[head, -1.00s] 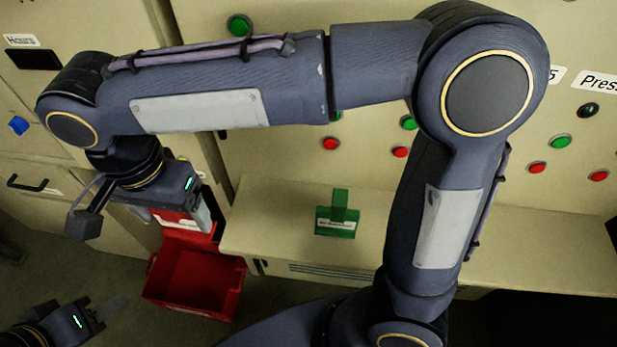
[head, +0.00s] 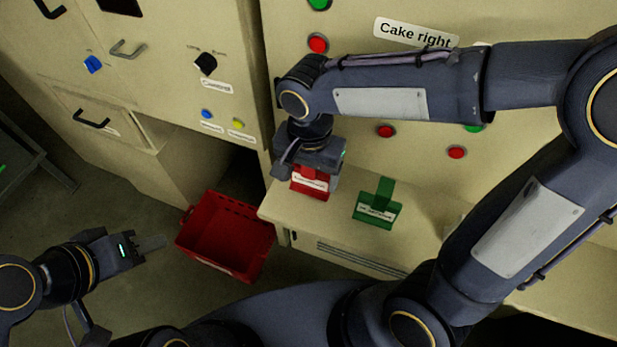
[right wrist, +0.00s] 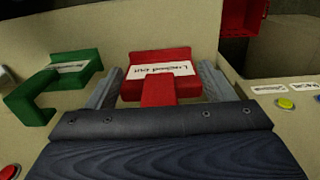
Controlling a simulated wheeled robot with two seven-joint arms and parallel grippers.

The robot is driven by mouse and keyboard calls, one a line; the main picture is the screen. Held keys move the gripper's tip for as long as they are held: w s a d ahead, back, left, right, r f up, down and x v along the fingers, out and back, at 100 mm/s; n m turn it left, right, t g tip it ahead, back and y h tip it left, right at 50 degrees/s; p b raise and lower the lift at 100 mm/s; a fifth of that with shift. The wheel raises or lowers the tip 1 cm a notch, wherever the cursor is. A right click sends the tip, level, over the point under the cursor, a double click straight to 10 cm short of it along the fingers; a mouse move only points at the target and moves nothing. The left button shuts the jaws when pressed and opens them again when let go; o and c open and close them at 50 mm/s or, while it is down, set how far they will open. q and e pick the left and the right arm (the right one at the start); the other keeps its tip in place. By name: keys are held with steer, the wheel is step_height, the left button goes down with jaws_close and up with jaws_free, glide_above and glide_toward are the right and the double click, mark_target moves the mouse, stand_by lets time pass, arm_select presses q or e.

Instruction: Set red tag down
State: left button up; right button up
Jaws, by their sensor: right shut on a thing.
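The red tag (head: 309,186), with a white "Locked out" label, is at the left end of the beige ledge (head: 335,232). It also shows in the right wrist view (right wrist: 158,89), upright between the fingers. My right gripper (head: 316,177) is shut on its upper part from above. Whether its base touches the ledge or hangs just above it, I cannot tell. A similar green tag (head: 378,208) stands on the ledge to its right. My left gripper (head: 150,243) is at the lower left, away from the tags; its finger gap is not clear.
A red crate (head: 226,238) stands on the floor left of the ledge and looks empty. The panel behind the ledge carries red buttons (head: 386,131) and green ones. The ledge is free right of the green tag, partly hidden by my right arm.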

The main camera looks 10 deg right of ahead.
mark_target(308, 191)
steer(key=shift+a+f, duration=0.1)
steer(key=shift+f, duration=1.15)
steer(key=shift+f, duration=0.1)
steer(key=shift+f+b, duration=0.15)
steer(key=shift+b, duration=0.15)
steer(key=o, duration=1)
step_height(308, 191, up, 8)
steer(key=shift+p, duration=0.4)
steer(key=shift+s, duration=0.15)
